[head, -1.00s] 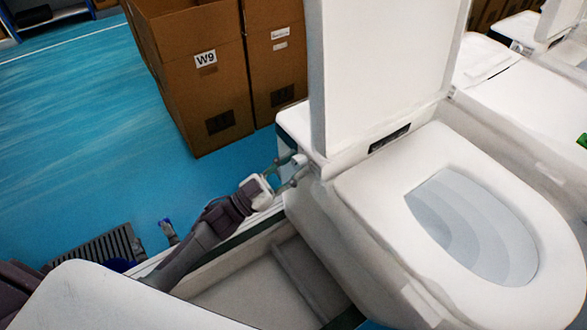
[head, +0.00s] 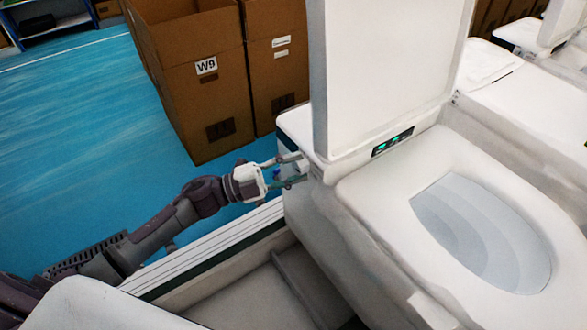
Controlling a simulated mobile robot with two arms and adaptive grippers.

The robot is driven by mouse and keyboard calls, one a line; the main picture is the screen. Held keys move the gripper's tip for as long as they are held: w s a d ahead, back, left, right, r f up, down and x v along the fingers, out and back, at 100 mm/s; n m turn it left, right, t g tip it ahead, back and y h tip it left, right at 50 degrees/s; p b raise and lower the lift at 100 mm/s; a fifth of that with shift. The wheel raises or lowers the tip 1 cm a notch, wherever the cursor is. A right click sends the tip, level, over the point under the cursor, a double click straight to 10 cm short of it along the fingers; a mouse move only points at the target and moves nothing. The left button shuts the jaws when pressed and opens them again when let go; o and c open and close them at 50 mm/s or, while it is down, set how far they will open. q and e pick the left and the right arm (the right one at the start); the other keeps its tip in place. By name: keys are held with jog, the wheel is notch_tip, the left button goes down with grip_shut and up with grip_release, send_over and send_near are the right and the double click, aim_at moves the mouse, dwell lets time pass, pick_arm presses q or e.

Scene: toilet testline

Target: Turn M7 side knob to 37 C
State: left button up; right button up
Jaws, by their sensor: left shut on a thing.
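A white toilet (head: 385,215) with its lid (head: 385,70) raised stands right of centre; I read no M7 label on it. A small display (head: 392,142) at the back of its seat is lit green, with characters too small to read. My left gripper (head: 300,169) reaches in from the left, its two fingers against the toilet's left side below the tank top. It is shut on the side knob there, which is small and mostly hidden between the fingertips. My right gripper is not in view.
Cardboard boxes (head: 190,85), one labelled W9, stand on the blue floor (head: 70,130) behind my left arm. More white toilets (head: 520,105) stand at the right. A pale rail (head: 215,245) runs below my left arm. A white rounded surface (head: 100,308) fills the bottom left.

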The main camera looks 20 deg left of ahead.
pick_arm(q)
jog(key=shift+m+g, duration=0.4)
jog(key=shift+m, duration=0.5)
jog(key=shift+y, duration=0.3)
jog(key=o, duration=1.1)
jog(key=shift+o, duration=0.2)
jog(key=v, duration=1.2)
jog(key=shift+a, duration=0.1)
